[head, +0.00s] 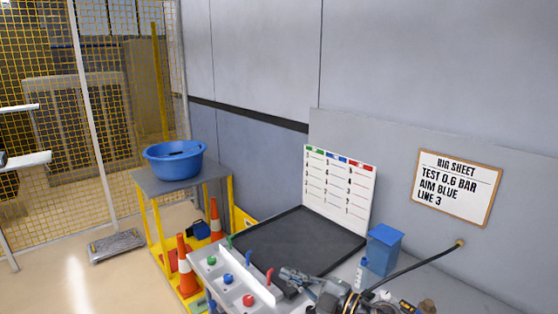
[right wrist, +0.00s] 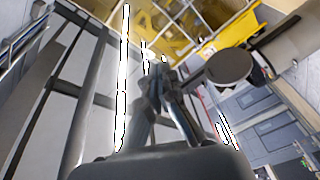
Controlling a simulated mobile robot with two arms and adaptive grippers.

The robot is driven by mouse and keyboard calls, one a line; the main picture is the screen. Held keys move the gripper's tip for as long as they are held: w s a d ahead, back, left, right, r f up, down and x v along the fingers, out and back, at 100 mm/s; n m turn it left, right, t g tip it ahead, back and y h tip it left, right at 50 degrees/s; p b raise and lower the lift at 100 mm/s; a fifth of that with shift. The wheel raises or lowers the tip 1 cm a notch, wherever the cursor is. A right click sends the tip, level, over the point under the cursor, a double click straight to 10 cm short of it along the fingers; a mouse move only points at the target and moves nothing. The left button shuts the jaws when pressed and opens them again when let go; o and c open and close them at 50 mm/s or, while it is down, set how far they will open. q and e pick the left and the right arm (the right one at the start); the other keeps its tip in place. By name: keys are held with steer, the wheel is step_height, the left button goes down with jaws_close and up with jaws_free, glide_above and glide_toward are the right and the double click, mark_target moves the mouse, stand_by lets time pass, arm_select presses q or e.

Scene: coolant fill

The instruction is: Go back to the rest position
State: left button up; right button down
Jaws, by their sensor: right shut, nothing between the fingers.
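My right gripper (head: 287,277) is at the bottom of the head view, in front of the black tray. It is shut with nothing in it. Its closed fingers (right wrist: 168,100) also show in the middle of the right wrist view. The arm behind it runs out of the bottom of the head view. My left gripper is in neither view.
A grey valve block (head: 233,286) with coloured knobs stands left of my right gripper. The black tray (head: 305,240), a white chart board (head: 340,190) and a blue box (head: 383,249) are behind. A blue basin (head: 174,160) sits on a yellow-legged stand, with cones below.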

steer(key=s+d+f+m+t+h, duration=0.1)
steer(key=s+d+f+m+h, duration=0.45)
steer(key=d+m+h, duration=0.35)
steer(key=s+d+f+m+t+h, duration=0.2)
steer(key=s+d+f+m+h, duration=0.4)
steer(key=m, duration=0.4)
steer(key=s+d+f+m+g, duration=0.1)
steer(key=s+f+g, duration=0.15)
steer(key=s, duration=0.55)
steer(key=s+d+f+g, duration=0.15)
steer(key=s+g, duration=0.25)
steer(key=s, duration=0.5)
steer(key=s+f+m+g, duration=0.1)
steer(key=s+f+g, duration=0.25)
steer(key=s, duration=0.45)
step_height(320, 180, down, 34)
steer(key=s+r+g+b, duration=0.1)
steer(key=s+b, duration=0.2)
steer(key=b, duration=0.3)
arm_select(q)
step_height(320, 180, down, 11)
steer(key=b, duration=0.5)
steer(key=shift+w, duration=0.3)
arm_select(e)
steer(key=s+d+f+g, duration=0.1)
steer(key=s+d+f, duration=0.2)
steer(key=s+f, duration=1.3)
step_height(320, 180, down, 4)
steer(key=shift+g, duration=0.3)
